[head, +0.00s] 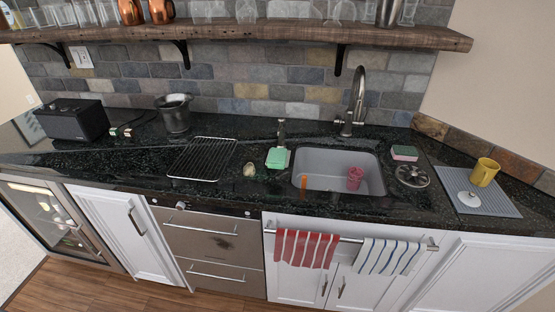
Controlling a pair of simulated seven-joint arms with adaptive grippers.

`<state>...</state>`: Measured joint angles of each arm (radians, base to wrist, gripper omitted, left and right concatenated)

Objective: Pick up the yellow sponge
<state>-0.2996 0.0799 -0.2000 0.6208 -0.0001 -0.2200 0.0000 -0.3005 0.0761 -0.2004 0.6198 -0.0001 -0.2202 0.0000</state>
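I cannot make out a clearly yellow sponge. A block-shaped sponge (404,153) lies on the counter right of the sink, with a green top and a pinkish side. A small tan lump (249,169) lies between the wire rack and the green-bodied soap bottle; it is too small to tell what it is. Neither of my grippers is in view.
The sink (325,178) holds a pink cup (355,178) and an orange item (304,182). Nearby are a tall faucet (357,95), soap bottle (277,158), wire rack (184,161), round dark strainer (412,176) and yellow mug (483,172) on a grey mat (491,207).

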